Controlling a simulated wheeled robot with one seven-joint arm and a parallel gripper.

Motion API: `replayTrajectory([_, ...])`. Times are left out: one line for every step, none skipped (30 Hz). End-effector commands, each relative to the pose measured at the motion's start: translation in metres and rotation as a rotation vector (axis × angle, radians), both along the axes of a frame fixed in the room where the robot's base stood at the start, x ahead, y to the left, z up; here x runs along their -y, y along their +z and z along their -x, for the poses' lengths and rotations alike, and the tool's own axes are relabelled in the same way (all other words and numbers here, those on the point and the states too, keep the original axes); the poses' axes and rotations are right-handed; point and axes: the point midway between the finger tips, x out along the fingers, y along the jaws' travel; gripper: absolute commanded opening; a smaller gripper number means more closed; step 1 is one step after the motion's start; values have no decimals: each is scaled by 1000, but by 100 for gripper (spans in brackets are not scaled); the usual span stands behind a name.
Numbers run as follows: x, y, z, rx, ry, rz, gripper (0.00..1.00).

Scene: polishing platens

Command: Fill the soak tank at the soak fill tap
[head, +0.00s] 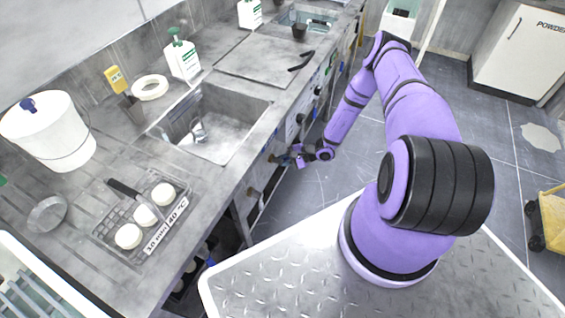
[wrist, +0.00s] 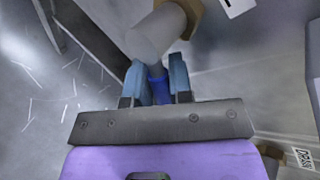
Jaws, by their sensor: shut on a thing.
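My gripper (head: 296,155) is low at the front face of the bench, beside a row of valve fittings. In the wrist view its two blue fingers (wrist: 160,88) are closed on a dark blue handle (wrist: 158,70). The handle sits at a grey cylindrical fitting (wrist: 155,36) with a brass-coloured part (wrist: 188,14) behind it. I cannot read which tap this is. A steel sink basin (head: 240,108) is set in the bench top above; I cannot tell whether it is the soak tank or how much water it holds.
A white bucket (head: 62,140), a wire rack (head: 108,215) with white pucks and a green-topped bottle (head: 182,60) stand on the bench. Another brass fitting (wrist: 268,149) is near a label (wrist: 303,157) that seems to read DRAIN. A yellow cart (head: 552,220) is at the right.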

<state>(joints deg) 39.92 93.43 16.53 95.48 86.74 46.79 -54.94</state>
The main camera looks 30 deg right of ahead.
Motion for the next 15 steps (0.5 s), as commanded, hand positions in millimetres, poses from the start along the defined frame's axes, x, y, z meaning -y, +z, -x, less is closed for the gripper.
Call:
replayTrajectory([2, 1, 0, 11, -3, 19, 0])
replayTrajectory([1, 1, 0, 19, -3, 29, 0])
replayTrajectory([1, 2, 0, 29, -2, 42, 0])
replayTrajectory([1, 2, -1, 35, -2, 51, 0])
replayTrajectory([2, 2, -1, 41, -2, 59, 0])
replayTrajectory([2, 3, -1, 49, -1, 69, 0])
replayTrajectory([2, 3, -1, 52, -2, 74, 0])
replayTrajectory([2, 3, -1, 56, -2, 80, 0])
replayTrajectory([3, 3, -1, 61, -2, 86, 0])
replayTrajectory([3, 3, -1, 63, -2, 89, 0])
replayTrajectory([3, 3, -1, 65, -2, 92, 0])
replayTrajectory([3, 4, -2, 68, -2, 96, 0])
replayTrajectory([3, 4, -2, 69, -2, 97, 0])
replayTrajectory([3, 4, -2, 70, -2, 98, 0])
replayTrajectory([3, 4, -1, 70, -1, 99, 0])
